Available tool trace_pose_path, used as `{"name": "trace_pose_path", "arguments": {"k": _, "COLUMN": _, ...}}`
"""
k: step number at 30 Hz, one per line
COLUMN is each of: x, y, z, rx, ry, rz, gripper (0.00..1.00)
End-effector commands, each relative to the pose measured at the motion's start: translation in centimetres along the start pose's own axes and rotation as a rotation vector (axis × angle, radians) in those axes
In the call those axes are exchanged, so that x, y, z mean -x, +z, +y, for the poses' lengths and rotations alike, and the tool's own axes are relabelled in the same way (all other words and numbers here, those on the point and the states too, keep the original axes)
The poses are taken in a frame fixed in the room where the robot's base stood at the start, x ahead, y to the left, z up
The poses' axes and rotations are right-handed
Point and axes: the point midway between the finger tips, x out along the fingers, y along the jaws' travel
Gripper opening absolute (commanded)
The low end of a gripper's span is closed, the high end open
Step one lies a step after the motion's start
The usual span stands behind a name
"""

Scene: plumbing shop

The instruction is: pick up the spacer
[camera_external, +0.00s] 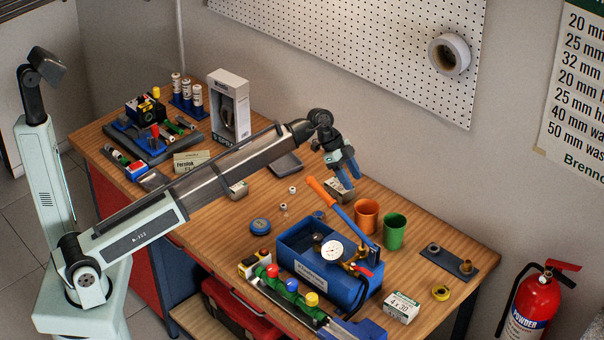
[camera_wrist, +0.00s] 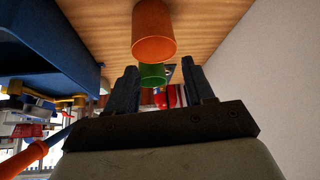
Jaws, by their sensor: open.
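No thing in view can be singled out with certainty as the spacer. Two small pale pieces stand on the bench in the external view, one white (camera_external: 292,190) and one nearer the front (camera_external: 284,207); either is too small to identify. My gripper (camera_external: 345,176) is open over the back of the bench, to the right of these pieces, fingers pointing down. A small grey-beige block (camera_external: 338,193) shows just below the fingers; I cannot tell whether they touch it. In the wrist view my open gripper (camera_wrist: 163,75) has nothing visible held between its fingers.
An orange cup (camera_external: 366,216) and a green cup (camera_external: 394,232) stand right of my gripper. A pegboard wall (camera_external: 350,50) rises behind. Bench left of the bin is partly clear.

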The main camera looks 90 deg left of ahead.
Motion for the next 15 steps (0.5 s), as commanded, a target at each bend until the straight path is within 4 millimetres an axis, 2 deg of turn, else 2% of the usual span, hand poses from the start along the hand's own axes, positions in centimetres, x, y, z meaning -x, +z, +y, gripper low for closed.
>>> {"name": "trace_pose_path", "arguments": {"k": 5, "x": 3.9, "y": 5.0, "z": -4.3, "rx": 0.071, "ry": -0.053, "rz": 0.003, "gripper": 0.53}}
{"name": "trace_pose_path", "arguments": {"k": 9, "x": 8.1, "y": 10.0, "z": -7.7, "rx": 0.136, "ry": -0.106, "rz": 0.007, "gripper": 0.53}}
{"name": "trace_pose_path", "arguments": {"k": 15, "x": 13.7, "y": 17.2, "z": -10.6, "rx": 0.221, "ry": -0.183, "rz": -0.002, "gripper": 0.53}}
